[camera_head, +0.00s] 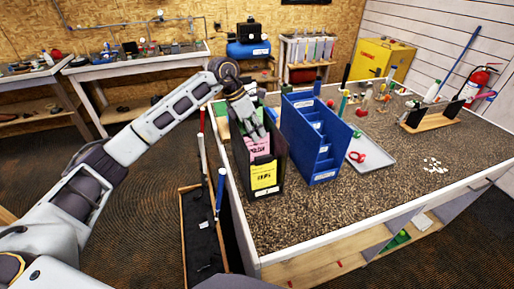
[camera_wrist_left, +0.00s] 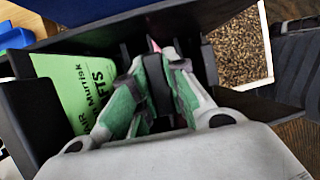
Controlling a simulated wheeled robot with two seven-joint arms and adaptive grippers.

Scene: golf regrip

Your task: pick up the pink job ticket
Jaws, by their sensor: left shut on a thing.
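The pink job ticket (camera_head: 260,146) stands in a black rack (camera_head: 239,160) at the left end of the bench, behind a yellow ticket (camera_head: 264,177). My left gripper (camera_head: 257,134) reaches down into the rack from above, at the top of the pink ticket. In the left wrist view its fingers (camera_wrist_left: 158,65) are closed together, and a thin pink edge (camera_wrist_left: 153,45) shows at the tips. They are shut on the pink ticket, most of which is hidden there. A green ticket (camera_wrist_left: 75,90) stands beside the fingers. My right gripper is not in view.
A blue divided rack (camera_head: 317,140) stands close to the right of the black rack. A grey tray (camera_head: 372,153) with a red item lies further right. Several clubs (camera_head: 220,190) stand at the bench's left edge. The front middle of the bench is clear.

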